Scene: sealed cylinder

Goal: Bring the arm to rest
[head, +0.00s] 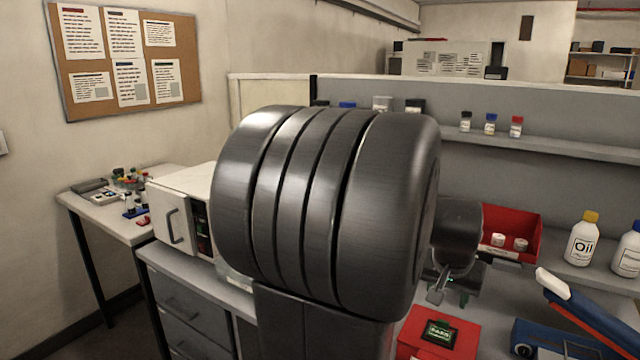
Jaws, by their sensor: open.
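My arm's large dark, grooved joint fills the middle of the head view and hides much of the bench behind it. My gripper (450,297) shows small, just right of that joint, pointing down over the bench, with its two fingers apart. I see nothing held between them. It is in front of the left end of a red bin (514,236) and above a red box with a dark green label (439,333). I cannot tell its exact height above the bench.
An oil bottle (583,238) and another white bottle (627,250) stand at the right. A blue device with a lever (573,318) is at the lower right. A white cabinet-like machine (175,213) stands on the left. Small bottles (490,124) line the shelf behind.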

